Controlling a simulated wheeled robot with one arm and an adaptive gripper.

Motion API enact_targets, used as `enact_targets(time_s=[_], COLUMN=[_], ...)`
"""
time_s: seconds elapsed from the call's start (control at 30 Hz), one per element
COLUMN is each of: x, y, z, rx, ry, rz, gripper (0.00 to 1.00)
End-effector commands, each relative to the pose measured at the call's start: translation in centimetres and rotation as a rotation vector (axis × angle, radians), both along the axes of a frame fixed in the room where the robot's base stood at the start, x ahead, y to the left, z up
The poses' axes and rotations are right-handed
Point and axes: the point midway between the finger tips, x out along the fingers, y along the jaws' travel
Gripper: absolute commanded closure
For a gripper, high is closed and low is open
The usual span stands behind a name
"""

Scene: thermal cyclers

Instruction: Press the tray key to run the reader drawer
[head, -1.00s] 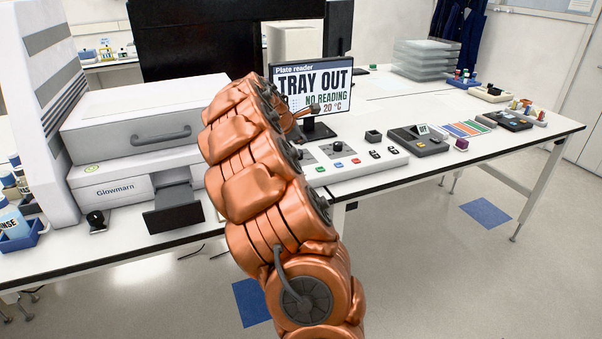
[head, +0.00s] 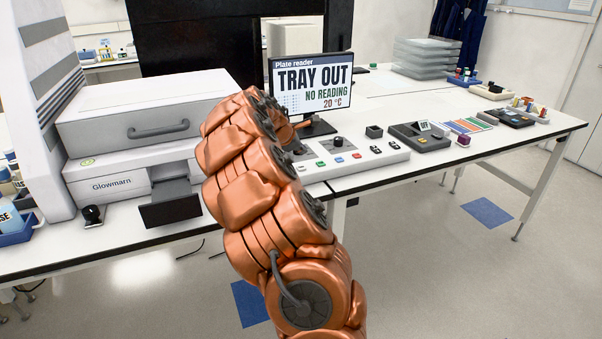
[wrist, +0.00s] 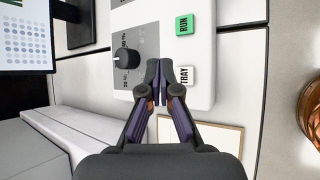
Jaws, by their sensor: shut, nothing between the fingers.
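The white TRAY key (wrist: 187,77) shows in the wrist view on a pale control panel (wrist: 203,49), with the green RUN key (wrist: 184,22) above it. My gripper (wrist: 166,72) is shut and empty, its tips just left of the TRAY key in the picture. I cannot tell whether they touch the panel. In the head view my arm hides the gripper and that part of the panel. The plate reader (head: 128,187) at left has its dark-fronted drawer (head: 170,210) sticking out. The monitor (head: 310,62) reads "TRAY OUT", "NO READING" and "20 °C".
A black knob (wrist: 127,58) sits on the panel left of my gripper in the wrist view. Another control panel (head: 378,153) with small coloured keys lies right of my arm. A grey device (head: 420,138) stands farther right. The bench (head: 410,105) is clear behind it.

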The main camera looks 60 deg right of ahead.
Motion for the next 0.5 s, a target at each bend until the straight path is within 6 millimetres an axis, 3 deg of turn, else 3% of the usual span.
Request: enact_targets(time_s=[0.03, 0.2, 0.5], x=[-0.1, 0.0, 0.0], y=[0.0, 0.0, 0.0], z=[-1.0, -2.5, -3.2], rx=[0.000, 0.001, -0.001], ry=[0.001, 0.000, -0.001], rz=[-0.001, 0.001, 0.001], gripper=[1.00, 1.00, 1.00])
